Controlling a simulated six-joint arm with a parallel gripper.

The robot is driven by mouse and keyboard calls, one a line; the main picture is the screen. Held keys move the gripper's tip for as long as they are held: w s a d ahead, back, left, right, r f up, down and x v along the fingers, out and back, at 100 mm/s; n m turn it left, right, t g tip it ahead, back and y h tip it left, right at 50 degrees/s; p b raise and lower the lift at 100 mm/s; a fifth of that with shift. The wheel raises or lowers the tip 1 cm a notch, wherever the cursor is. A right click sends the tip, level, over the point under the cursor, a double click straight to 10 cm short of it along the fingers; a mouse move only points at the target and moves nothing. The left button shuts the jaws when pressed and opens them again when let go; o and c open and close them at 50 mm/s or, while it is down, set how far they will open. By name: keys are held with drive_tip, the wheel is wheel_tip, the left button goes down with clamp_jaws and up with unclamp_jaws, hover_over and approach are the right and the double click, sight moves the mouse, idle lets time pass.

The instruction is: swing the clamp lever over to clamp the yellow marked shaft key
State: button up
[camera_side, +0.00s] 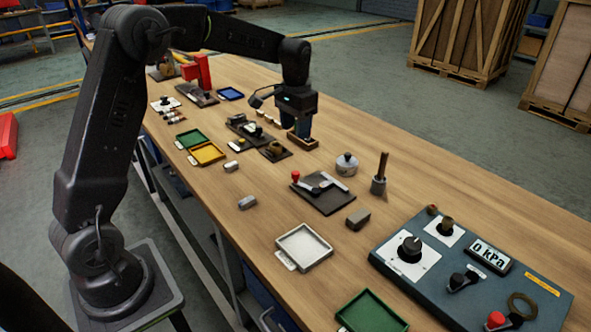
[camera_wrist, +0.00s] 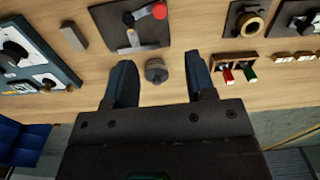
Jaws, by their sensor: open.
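The clamp lever (camera_side: 322,187) is a pale metal arm with a red ball knob (camera_side: 295,175), mounted on a dark plate (camera_side: 325,203) near the table's middle. In the wrist view the lever (camera_wrist: 132,38) and red knob (camera_wrist: 160,11) show at the top, beyond my fingertips. My gripper (camera_side: 298,130) is high over the table, behind the clamp plate in the side view. In the wrist view my gripper (camera_wrist: 158,65) is open and empty, its fingers apart on either side of a round grey pot below. I cannot make out a yellow marked shaft key in either view.
A white tray (camera_side: 304,247) is in front, a gauge panel (camera_side: 470,270) at right, and a wooden holder (camera_wrist: 236,60) beside my right finger.

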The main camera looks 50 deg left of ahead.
sight(295, 173)
wheel_tip(295, 173, down, 13)
drive_tip(key=shift+f, duration=0.15)
idle(0.4)
clamp_jaws()
idle(0.3)
